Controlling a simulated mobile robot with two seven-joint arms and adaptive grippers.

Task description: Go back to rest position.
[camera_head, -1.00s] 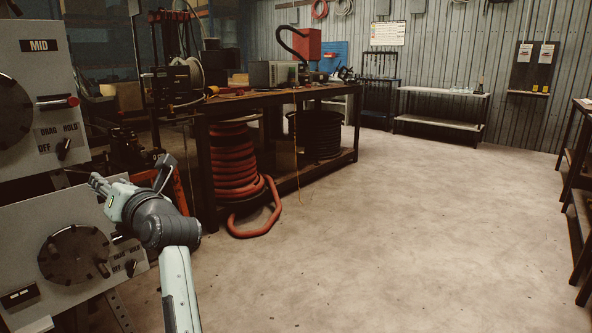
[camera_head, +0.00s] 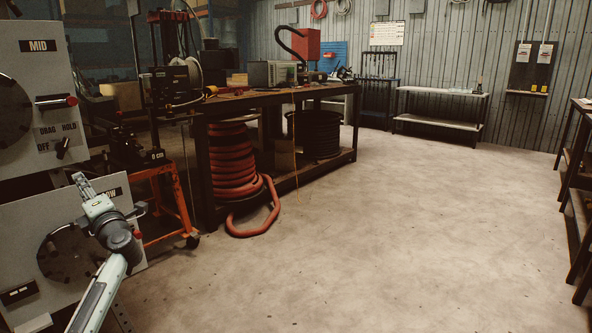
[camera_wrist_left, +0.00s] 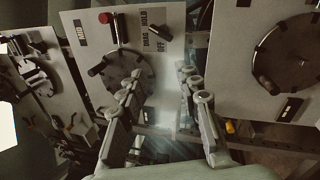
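My left gripper (camera_head: 108,191) is in front of the lower grey panel at the left of the head view. Its fingers are spread apart with nothing between them. In the left wrist view both fingers (camera_wrist_left: 158,88) show, apart and empty, with grey panels behind them. My left arm rises from the bottom left of the head view. My right gripper is in neither view.
The MID panel (camera_head: 28,105) has a dial, a red-tipped handle and a DRAG/HOLD/OFF switch. The lower panel (camera_head: 30,218) is partly hidden by my arm. An orange cart (camera_head: 172,190) and a workbench (camera_head: 285,98) with a red hose (camera_head: 232,165) stand beyond.

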